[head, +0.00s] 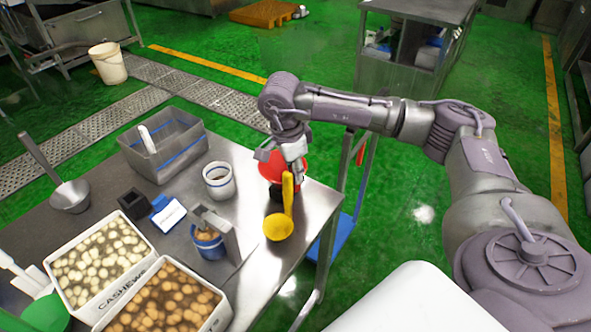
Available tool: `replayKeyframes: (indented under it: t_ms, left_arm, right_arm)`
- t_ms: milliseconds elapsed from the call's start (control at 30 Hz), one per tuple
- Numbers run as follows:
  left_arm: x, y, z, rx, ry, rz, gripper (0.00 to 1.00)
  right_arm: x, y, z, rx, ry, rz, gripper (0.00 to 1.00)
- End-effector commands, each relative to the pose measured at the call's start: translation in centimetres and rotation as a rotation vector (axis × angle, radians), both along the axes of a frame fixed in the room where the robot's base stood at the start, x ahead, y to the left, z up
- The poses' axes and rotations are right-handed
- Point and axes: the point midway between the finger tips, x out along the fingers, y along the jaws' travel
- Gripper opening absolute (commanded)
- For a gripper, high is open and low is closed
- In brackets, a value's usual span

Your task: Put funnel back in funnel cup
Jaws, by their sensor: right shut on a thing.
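The red funnel (268,168) is at the right part of the steel table, partly hidden behind my right gripper. My left gripper is not in view.
A metal holder (230,235) with a blue-banded cup, a grey bin (165,150), a blue-and-white box (168,213) and white crates (160,268) of nuts crowd the table's left and front.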

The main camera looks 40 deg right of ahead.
Motion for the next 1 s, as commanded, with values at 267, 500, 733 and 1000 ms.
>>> replayKeyframes:
  t_ms: [267, 500, 733, 1000]
  left_arm:
    - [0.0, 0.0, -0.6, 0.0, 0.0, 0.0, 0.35]
    - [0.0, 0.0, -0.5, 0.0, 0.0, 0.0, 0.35]
    - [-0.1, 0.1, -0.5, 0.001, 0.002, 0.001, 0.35]
    - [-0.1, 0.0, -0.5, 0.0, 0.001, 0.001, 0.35]
  right_arm:
    - [0.0, 0.0, -0.7, 0.0, -0.001, 0.0, 0.19]
    - [0.0, 0.0, -0.6, 0.0, 0.0, 0.0, 0.47]
    - [0.0, 0.0, -0.5, 0.0, 0.0, 0.0, 0.47]
    - [0.1, 0.0, 3.1, 0.001, -0.005, 0.0, 0.47]
